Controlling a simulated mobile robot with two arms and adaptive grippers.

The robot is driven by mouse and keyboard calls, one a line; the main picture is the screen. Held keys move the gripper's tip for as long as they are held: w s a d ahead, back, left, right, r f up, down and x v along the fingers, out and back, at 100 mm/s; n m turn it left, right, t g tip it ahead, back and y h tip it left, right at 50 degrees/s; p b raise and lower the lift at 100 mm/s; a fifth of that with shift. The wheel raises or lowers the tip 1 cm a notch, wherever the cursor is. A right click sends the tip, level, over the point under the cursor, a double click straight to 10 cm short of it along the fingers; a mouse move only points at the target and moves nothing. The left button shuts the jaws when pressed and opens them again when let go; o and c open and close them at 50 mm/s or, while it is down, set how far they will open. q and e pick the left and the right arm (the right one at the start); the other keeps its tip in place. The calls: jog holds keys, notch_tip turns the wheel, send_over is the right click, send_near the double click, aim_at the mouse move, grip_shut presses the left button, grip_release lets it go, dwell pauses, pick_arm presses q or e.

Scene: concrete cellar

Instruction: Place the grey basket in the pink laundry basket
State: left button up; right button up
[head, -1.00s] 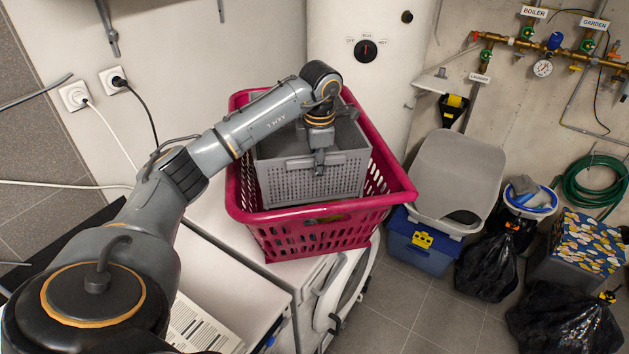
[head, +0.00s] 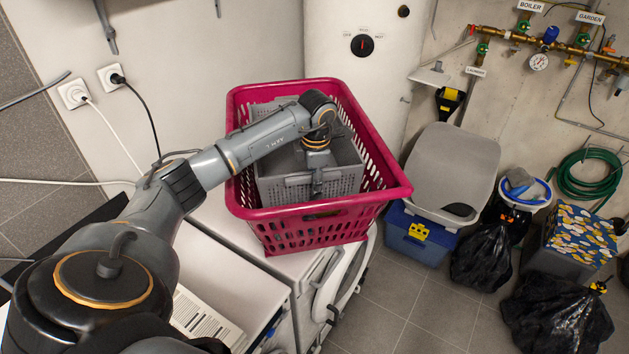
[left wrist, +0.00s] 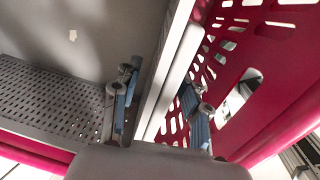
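The grey basket (head: 345,183), with perforated walls, sits inside the pink laundry basket (head: 392,192), slightly askew. Its rim is below the pink rim, and its lower part is hidden by the pink front wall. My left gripper (head: 317,187) reaches down over the grey basket's front wall. In the left wrist view its fingers (left wrist: 160,108) stand apart on either side of the grey wall (left wrist: 172,70), with gaps visible between pads and wall. The pink wall (left wrist: 255,65) is close beside the right-hand finger. My right gripper is not in view.
The pink basket stands on white machines (head: 220,250) against a white boiler tank (head: 350,75). Tiled floor is clear in front.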

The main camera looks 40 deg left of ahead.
pick_arm(q)
jog(key=r+b, duration=0.1)
jog(key=r, duration=0.2)
jog(key=r+b, duration=0.1)
jog(key=r, duration=0.3)
jog(key=d+r+b, duration=0.1)
jog(key=r+b, duration=0.1)
jog(key=r, duration=0.1)
jog(key=shift+s+r, duration=0.3)
jog(key=shift+r, duration=0.1)
jog(key=shift+s+r, duration=0.1)
jog(key=shift+r, duration=0.5)
jog(key=shift+f, duration=0.1)
